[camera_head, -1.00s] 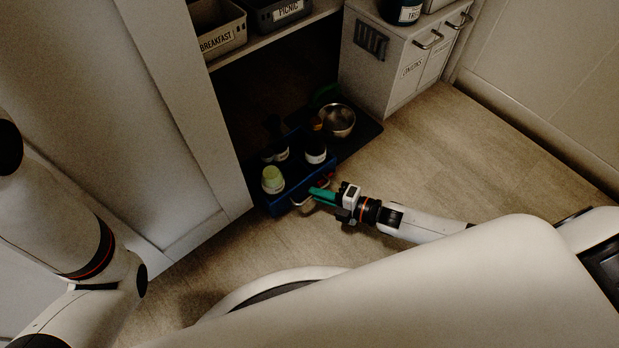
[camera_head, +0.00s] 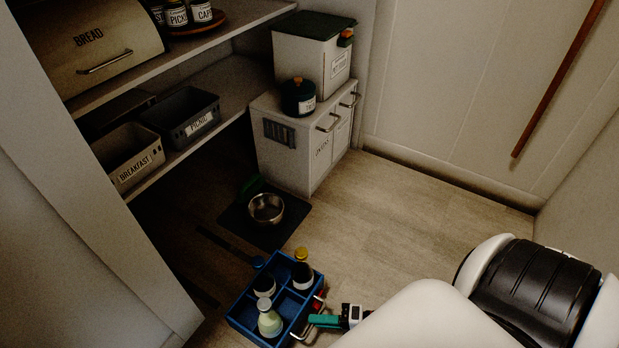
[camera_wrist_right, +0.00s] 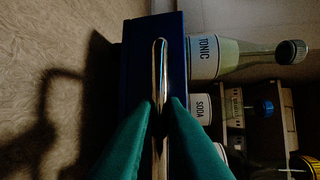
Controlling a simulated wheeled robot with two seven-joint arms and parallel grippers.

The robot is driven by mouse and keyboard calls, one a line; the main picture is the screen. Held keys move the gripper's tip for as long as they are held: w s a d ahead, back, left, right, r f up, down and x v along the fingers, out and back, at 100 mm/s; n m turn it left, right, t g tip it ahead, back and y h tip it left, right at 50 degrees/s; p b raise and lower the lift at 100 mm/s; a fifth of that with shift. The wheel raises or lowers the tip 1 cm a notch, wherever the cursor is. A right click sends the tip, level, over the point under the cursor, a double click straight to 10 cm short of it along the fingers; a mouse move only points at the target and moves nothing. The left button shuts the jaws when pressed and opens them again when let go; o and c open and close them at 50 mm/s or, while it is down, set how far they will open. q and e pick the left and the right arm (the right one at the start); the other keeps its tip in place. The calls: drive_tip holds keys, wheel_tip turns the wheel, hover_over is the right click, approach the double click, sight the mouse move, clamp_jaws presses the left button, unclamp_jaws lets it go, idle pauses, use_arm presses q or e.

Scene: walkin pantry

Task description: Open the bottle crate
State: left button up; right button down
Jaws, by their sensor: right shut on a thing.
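The blue bottle crate (camera_head: 245,316) stands on the floor in the lower middle of the head view, pulled clear of the shelf. It has compartments with several bottles, among them a pale green one (camera_head: 269,322) labelled TONIC in the wrist view (camera_wrist_right: 228,58). A metal bar handle (camera_wrist_right: 160,85) runs along the crate's near side. My right gripper (camera_head: 314,321) is at that side. Its green fingertips (camera_wrist_right: 158,118) are shut on the handle in the wrist view. My left gripper is not in view.
A steel bowl (camera_head: 265,208) sits on a dark mat (camera_head: 240,226) behind the crate. A white cabinet (camera_head: 287,151) with handles stands behind at right. Shelves with baskets (camera_head: 134,166) are at left.

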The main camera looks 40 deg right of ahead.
drive_tip(key=shift+s+d, duration=0.2)
drive_tip(key=shift+s, duration=0.3)
drive_tip(key=c, duration=1.5)
unclamp_jaws()
